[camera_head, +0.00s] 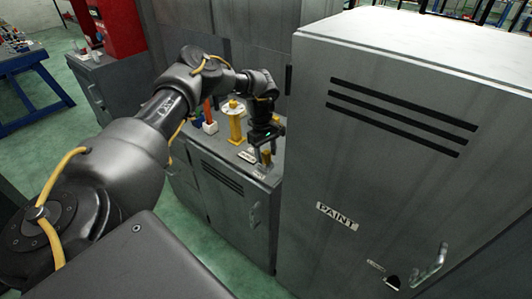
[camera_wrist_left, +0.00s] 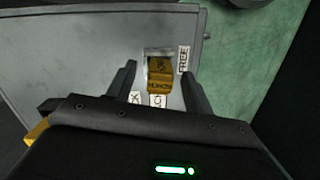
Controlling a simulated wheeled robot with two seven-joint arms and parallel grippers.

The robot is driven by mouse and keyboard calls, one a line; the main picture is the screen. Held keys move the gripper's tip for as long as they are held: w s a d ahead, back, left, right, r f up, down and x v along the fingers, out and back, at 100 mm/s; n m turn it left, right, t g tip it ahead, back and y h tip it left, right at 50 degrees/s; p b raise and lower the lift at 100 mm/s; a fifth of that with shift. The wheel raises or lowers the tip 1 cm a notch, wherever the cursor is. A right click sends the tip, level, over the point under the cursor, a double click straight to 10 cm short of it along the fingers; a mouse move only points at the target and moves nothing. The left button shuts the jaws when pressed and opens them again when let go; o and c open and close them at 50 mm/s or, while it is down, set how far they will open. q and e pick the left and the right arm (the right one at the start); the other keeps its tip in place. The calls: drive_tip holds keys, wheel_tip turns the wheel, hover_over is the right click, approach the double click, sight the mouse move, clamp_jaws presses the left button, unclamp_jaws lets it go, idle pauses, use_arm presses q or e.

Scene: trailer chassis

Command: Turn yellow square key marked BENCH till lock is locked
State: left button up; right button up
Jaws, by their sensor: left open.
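The yellow square key (camera_wrist_left: 160,76) stands on the grey cabinet top in the left wrist view, with dark lettering on it that is too small to read surely. A grey metal piece (camera_wrist_left: 158,51) lies against its far side. My left gripper (camera_wrist_left: 157,70) is open, one finger on each side of the key, with gaps showing. In the head view the left gripper (camera_head: 265,152) points down over the key (camera_head: 266,157), which it partly hides. A white label reading FREE (camera_wrist_left: 183,59) lies right of the key; other labels are partly hidden by the gripper. My right gripper is out of view.
The low grey cabinet (camera_head: 230,190) also bears a yellow post (camera_head: 235,124) and a red-handled item (camera_head: 208,118) behind the gripper. A tall grey cabinet marked PAINT (camera_head: 400,130) stands close on the right. A blue bench (camera_head: 25,65) is far left.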

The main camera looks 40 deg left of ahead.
use_arm(q)
wheel_tip(320, 180, up, 12)
drive_tip(key=a, duration=0.1)
drive_tip(key=shift+w+a, duration=0.15)
drive_tip(key=shift+a, duration=0.2)
drive_tip(key=shift+f, duration=0.15)
